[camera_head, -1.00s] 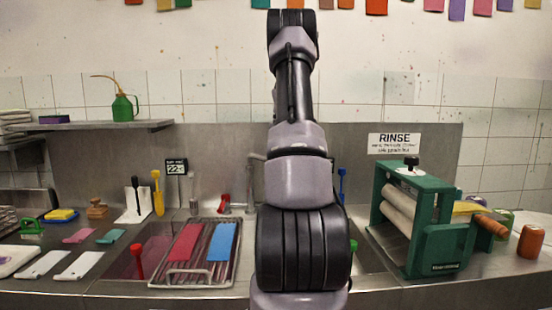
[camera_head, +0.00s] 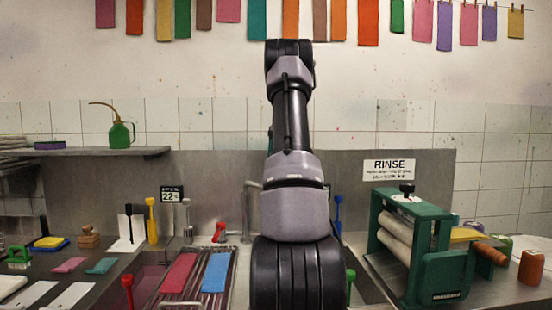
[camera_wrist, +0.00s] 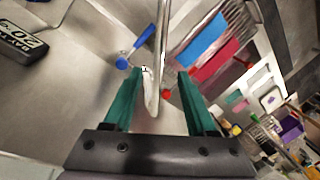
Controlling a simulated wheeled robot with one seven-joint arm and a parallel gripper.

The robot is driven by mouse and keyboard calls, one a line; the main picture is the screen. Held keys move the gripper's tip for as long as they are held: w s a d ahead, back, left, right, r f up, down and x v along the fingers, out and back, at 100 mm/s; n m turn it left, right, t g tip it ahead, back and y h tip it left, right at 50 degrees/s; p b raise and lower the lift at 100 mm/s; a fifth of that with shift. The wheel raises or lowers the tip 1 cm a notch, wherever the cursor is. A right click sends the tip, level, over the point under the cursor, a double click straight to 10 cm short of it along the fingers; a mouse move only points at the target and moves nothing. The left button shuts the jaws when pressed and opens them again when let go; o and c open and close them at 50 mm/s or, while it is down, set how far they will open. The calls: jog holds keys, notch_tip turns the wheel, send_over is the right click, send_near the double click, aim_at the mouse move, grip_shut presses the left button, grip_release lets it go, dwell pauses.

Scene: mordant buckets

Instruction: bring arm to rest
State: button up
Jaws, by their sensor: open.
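My gripper (camera_wrist: 160,85) shows in the wrist view with its two green fingers apart and nothing between them. A curved metal faucet (camera_wrist: 163,60) runs behind the gap between the fingertips; I cannot tell how far off it is. In the head view my arm stands upright in the middle, and the gripper itself is hidden. The arm covers part of the sink and the back wall.
A rack with a red cloth (camera_head: 180,272) and a blue cloth (camera_head: 216,271) lies left of my arm. A green wringer (camera_head: 438,262) stands to the right. A shelf (camera_head: 95,152) with a green oil can (camera_head: 120,135) is at back left. Cloths hang high above.

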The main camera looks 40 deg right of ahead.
jog(key=shift+d+r, duration=0.15)
jog(key=shift+r, duration=0.5)
jog(key=s+a+r+m+t, duration=0.1)
jog(key=s+a+r, duration=0.2)
jog(key=a, duration=0.5)
jog(key=s+a+r+t+h, duration=0.1)
jog(key=s+a+r, duration=0.15)
jog(key=a, duration=0.55)
jog(key=s+a+r+m+t, duration=0.1)
jog(key=s+a+r, duration=0.15)
jog(key=a, duration=0.55)
jog(key=s+a+f+m+t, duration=0.1)
jog(key=s+a+f+t, duration=0.1)
jog(key=s+a, duration=0.5)
jog(key=s+a+f+m+t, duration=0.2)
jog(key=s+a, duration=0.5)
jog(key=s, duration=0.2)
jog(key=shift+s+a+f+y, duration=0.3)
jog(key=shift+a+f+y, duration=0.05)
jog(key=shift+f+y, duration=0.05)
